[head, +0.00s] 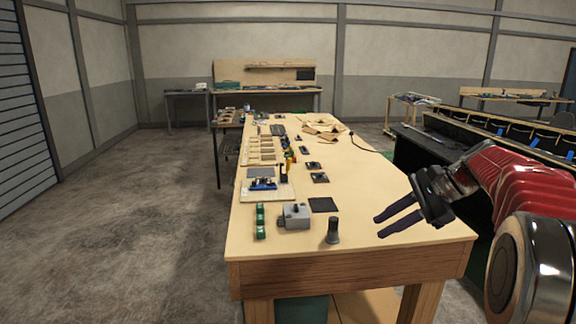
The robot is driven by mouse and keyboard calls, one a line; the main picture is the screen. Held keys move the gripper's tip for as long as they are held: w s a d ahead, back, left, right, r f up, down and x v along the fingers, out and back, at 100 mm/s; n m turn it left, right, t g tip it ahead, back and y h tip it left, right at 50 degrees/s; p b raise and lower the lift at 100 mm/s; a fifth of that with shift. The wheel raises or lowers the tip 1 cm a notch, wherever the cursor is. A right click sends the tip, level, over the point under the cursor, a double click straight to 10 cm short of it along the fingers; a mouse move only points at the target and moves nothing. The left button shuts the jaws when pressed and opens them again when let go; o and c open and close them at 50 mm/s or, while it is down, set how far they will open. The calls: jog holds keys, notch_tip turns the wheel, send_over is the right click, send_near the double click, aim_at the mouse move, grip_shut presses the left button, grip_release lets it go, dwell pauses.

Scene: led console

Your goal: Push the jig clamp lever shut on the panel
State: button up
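A pale jig board (286,192) lies on the wooden workbench, left of the bench's middle. On it are a blue clamp-like part (262,185) and a flat grey panel (261,173). A short dark upright piece (283,174), which may be the clamp lever, stands at the board's right side; it is too small to tell whether it is open or shut. My gripper (379,228) is at the right, over the bench's near right part, well apart from the jig. Its two dark fingers point left with a gap between them, and nothing shows in the gap.
A grey box (296,216), green blocks (261,220), a dark cylinder (333,231) and a flat black square (323,204) are at the near end of the workbench (385,180). Small modules and trays line it farther back. Bare wood lies between my gripper and the black square.

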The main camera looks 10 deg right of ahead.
jog(key=w+d+f+m+t+y, duration=0.1)
jog(key=w+d+f+m+y, duration=0.15)
jog(key=d, duration=0.65)
jog(key=w+d+f+m+t+y, duration=0.15)
jog(key=d+m, duration=0.25)
jog(key=d, duration=0.5)
jog(key=s+d+f+m+t+y, duration=0.1)
jog(key=s+d+f+m+t, duration=0.1)
jog(key=d, duration=0.7)
jog(key=s+d+f+m+t+y, duration=0.1)
jog(key=s+d+f+m+t, duration=0.1)
jog(key=s+d+f, duration=0.3)
jog(key=s+d, duration=0.1)
jog(key=d, duration=0.3)
jog(key=shift+s+a+f, duration=0.1)
jog(key=shift+s, duration=0.05)
